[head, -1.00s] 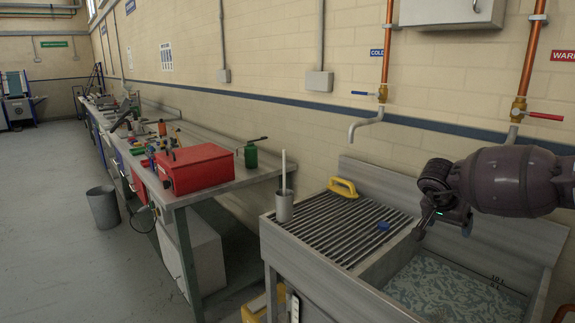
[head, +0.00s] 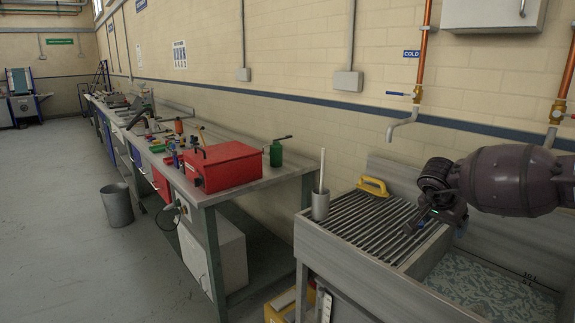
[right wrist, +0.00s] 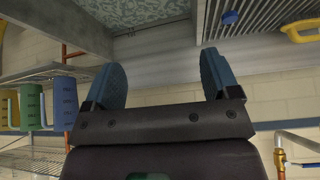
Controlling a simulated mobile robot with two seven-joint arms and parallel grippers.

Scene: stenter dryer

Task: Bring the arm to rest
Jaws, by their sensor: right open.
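My right gripper (head: 412,224) comes in from the right in the head view, in front of the sink unit. Its fingers overlap the right part of the ribbed drainboard in the picture. In the right wrist view, the gripper (right wrist: 162,76) shows two blue-padded fingers wide apart with nothing between them. The dark arm (head: 508,180) stretches across the picture above the sink basin. My left gripper is not in view.
The sink basin (head: 490,287) holds water. On the drainboard (head: 362,222) are a grey cup (head: 320,206) with a stick and a yellow handle (head: 373,186). A blue object (right wrist: 230,17) shows in the wrist view.

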